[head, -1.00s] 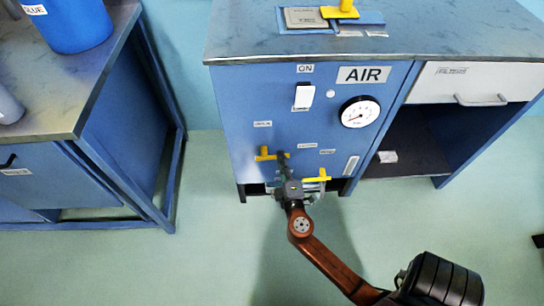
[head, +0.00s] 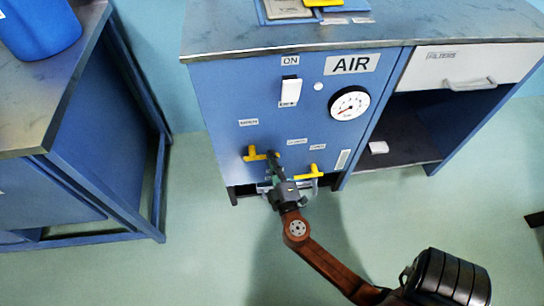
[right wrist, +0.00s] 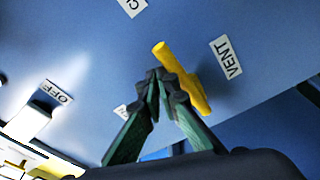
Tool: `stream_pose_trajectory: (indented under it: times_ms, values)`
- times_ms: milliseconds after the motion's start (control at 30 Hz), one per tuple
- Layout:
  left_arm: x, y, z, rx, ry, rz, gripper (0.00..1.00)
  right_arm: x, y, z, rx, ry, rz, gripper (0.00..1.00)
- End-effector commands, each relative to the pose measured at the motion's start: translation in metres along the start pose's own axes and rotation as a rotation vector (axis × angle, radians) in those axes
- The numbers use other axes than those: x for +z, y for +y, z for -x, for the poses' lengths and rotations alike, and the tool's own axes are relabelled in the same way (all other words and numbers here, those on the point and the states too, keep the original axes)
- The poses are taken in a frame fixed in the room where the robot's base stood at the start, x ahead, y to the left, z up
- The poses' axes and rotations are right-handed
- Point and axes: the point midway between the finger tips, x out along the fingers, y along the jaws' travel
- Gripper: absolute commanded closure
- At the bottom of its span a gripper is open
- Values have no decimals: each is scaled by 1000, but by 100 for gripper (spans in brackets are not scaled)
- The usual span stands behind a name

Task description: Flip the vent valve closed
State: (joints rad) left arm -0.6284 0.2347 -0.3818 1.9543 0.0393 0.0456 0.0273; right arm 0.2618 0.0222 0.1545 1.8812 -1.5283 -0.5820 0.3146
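The blue AIR cabinet (head: 225,95) carries two yellow valve handles low on its front, a left one (head: 254,154) and a right one (head: 316,171). My right gripper (head: 275,158) is at the right end of the left handle. In the right wrist view, a yellow handle (right wrist: 195,90) lies beside a VENT label (right wrist: 226,58). My left gripper is not in view.
A white rocker switch (head: 290,90) and a gauge (head: 349,103) sit above the valves. An OFF label (right wrist: 60,92) shows in the wrist view. A bench with a blue container (head: 40,25) stands at left. The green floor (head: 200,265) is clear.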

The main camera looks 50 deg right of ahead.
Motion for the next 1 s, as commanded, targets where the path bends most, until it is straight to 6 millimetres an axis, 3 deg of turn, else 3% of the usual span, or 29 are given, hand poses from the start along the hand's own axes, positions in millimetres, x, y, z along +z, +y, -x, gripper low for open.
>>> stream_pose_trajectory:
  times_ms: [167,500,700,1000]
  values:
    - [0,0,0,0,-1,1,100,-2,4,0,-8,-2,-3,100]
    - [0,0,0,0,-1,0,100,-24,63,-3,2,1,-7,100]
    - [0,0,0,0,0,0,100,-33,87,-5,3,1,-3,100]
    - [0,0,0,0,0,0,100,-35,94,-5,1,0,0,100]
